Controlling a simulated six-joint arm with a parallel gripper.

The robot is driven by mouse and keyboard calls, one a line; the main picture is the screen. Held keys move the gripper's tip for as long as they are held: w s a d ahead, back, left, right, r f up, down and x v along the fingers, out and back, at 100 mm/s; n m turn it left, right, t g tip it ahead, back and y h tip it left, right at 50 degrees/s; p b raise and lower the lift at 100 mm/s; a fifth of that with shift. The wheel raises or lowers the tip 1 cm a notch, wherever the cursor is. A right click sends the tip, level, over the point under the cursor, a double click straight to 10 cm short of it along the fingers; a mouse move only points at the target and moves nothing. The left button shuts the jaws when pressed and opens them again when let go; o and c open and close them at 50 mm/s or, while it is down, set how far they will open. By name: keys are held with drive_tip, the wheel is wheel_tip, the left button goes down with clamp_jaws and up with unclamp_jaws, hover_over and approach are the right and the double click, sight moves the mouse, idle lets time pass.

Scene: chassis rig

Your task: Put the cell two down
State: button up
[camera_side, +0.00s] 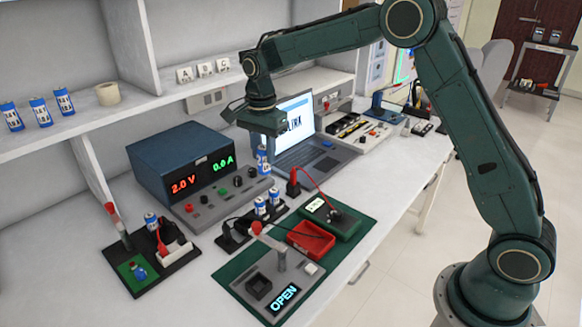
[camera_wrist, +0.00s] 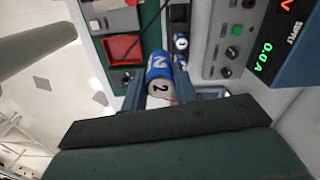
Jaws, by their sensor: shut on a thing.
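Cell two (camera_wrist: 159,72) is a blue and white cylinder with a "2" on its end, seen in the wrist view between the fingers of my gripper (camera_wrist: 160,92). In the side view my gripper (camera_side: 263,143) points down and is shut on the cell (camera_side: 263,160), which hangs upright in front of the power supply. Below it, a dark holder (camera_side: 240,228) bears two more blue and white cells (camera_side: 267,202). Whether the held cell touches anything below cannot be told.
The power supply (camera_side: 178,157) reads 2.0 V and 0.0 A. A red tray (camera_side: 311,239) and an "OPEN" display (camera_side: 284,298) are on the green board. Another cell (camera_side: 151,221) stands at the left rig. A laptop (camera_side: 310,150) is behind. Several cells (camera_side: 40,112) stand on the shelf.

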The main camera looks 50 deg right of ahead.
drive_tip(key=s+d, duration=0.5)
drive_tip(key=s, duration=0.7)
hover_over(310, 243)
wheel_tip(310, 243, down, 17)
idle(0.3)
drive_tip(key=shift+f, duration=1.8)
drive_tip(key=shift+d+f, duration=0.1)
drive_tip(key=o, duration=1)
drive_tip(key=shift+o, duration=0.2)
